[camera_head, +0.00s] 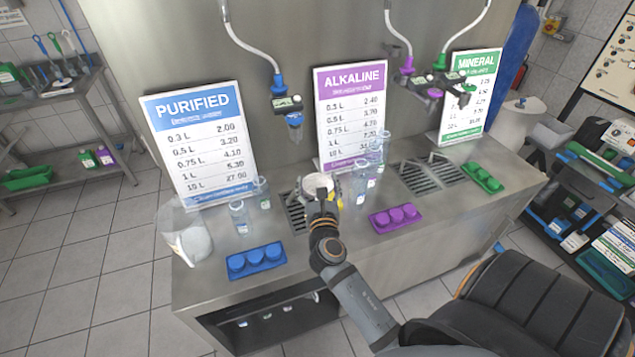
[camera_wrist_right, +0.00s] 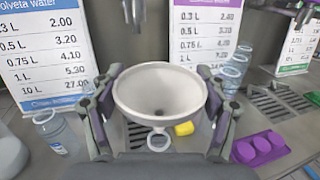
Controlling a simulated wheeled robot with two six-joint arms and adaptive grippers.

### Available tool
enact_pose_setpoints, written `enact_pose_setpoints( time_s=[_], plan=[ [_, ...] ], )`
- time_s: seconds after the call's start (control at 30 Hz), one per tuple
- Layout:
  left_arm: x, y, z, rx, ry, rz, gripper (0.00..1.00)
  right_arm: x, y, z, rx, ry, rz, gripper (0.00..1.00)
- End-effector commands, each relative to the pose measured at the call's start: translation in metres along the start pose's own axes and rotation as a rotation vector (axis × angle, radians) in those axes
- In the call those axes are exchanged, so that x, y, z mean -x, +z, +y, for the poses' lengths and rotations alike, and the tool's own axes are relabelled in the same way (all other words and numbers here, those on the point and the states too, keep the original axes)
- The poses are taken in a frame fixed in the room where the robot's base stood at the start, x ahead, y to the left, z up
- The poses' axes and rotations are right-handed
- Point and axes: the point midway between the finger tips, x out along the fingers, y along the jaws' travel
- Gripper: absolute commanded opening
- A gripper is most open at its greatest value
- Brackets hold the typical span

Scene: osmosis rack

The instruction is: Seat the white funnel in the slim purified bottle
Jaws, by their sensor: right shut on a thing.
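The white funnel (camera_head: 318,183) is in my right gripper (camera_head: 322,192), above the counter near the drip grate under the purified tap. In the right wrist view, the funnel (camera_wrist_right: 160,92) sits upright between the two fingers, its wide mouth facing up. My right gripper (camera_wrist_right: 160,105) is shut on it. Two clear bottles stand upright by the PURIFIED sign: a nearer one (camera_head: 239,217) and another one (camera_head: 262,193) behind it. I cannot tell for certain which is the slim one. The funnel is apart from both, to their right. My left gripper is not in view.
A blue cap tray (camera_head: 256,262) lies in front of the bottles, and a purple tray (camera_head: 396,217) lies right of the gripper. Several clear bottles (camera_head: 362,189) stand close by on the right. The purified tap (camera_head: 290,106) hangs behind. A yellow object (camera_wrist_right: 184,128) lies below the funnel.

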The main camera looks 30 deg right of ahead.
Motion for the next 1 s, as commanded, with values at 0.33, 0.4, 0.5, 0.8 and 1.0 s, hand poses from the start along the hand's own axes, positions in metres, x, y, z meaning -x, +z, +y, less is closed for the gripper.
enact_pose_setpoints(
  time_s=[0.33, 0.4, 0.5, 0.8, 1.0],
  plan=[
    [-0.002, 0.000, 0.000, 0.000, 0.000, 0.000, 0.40, -0.001, -0.004, 0.000, 0.000, 0.000, -0.001, 0.57],
    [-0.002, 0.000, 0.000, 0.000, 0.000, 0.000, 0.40, -0.001, -0.004, 0.000, 0.000, 0.000, -0.001, 0.57],
    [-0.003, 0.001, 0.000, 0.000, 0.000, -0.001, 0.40, -0.001, -0.005, 0.000, 0.000, 0.000, 0.000, 0.57],
    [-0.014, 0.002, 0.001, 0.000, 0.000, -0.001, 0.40, -0.001, -0.018, 0.000, 0.000, 0.000, 0.000, 0.57],
    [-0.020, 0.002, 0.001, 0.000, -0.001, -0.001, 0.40, -0.001, -0.026, 0.000, 0.000, 0.000, 0.000, 0.57]
  ],
)
